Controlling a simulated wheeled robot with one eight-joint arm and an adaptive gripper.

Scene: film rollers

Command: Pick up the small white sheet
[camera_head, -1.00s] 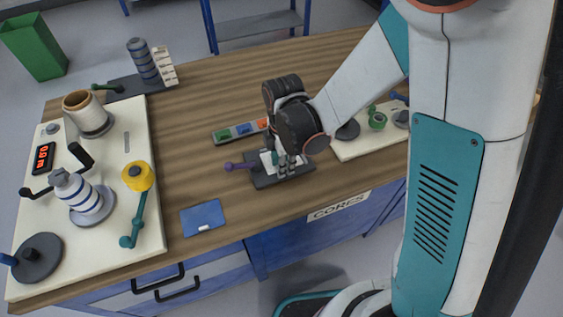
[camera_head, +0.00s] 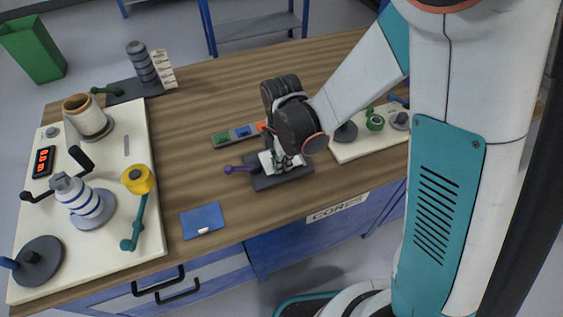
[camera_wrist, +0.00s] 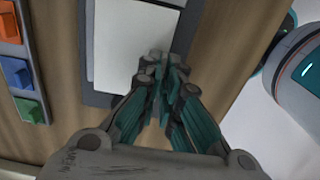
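The small white sheet (camera_wrist: 118,40) lies over a dark grey board in the wrist view. It also shows in the head view (camera_head: 266,161), partly hidden behind my gripper. My gripper (camera_wrist: 163,64) points down at the sheet's right-hand edge in the wrist view, its fingertips brought together there. It appears shut on the sheet's edge, though the fingertips hide the exact contact. In the head view, my gripper (camera_head: 284,163) is low over the dark board (camera_head: 264,183).
A purple-knobbed lever (camera_head: 240,169) sticks out left of the board. A grey strip with coloured blocks (camera_head: 223,139) lies just behind. A blue card (camera_head: 203,219) lies at the front left. The cream winder board (camera_head: 128,255) stands left; another cream board (camera_head: 350,152) is right.

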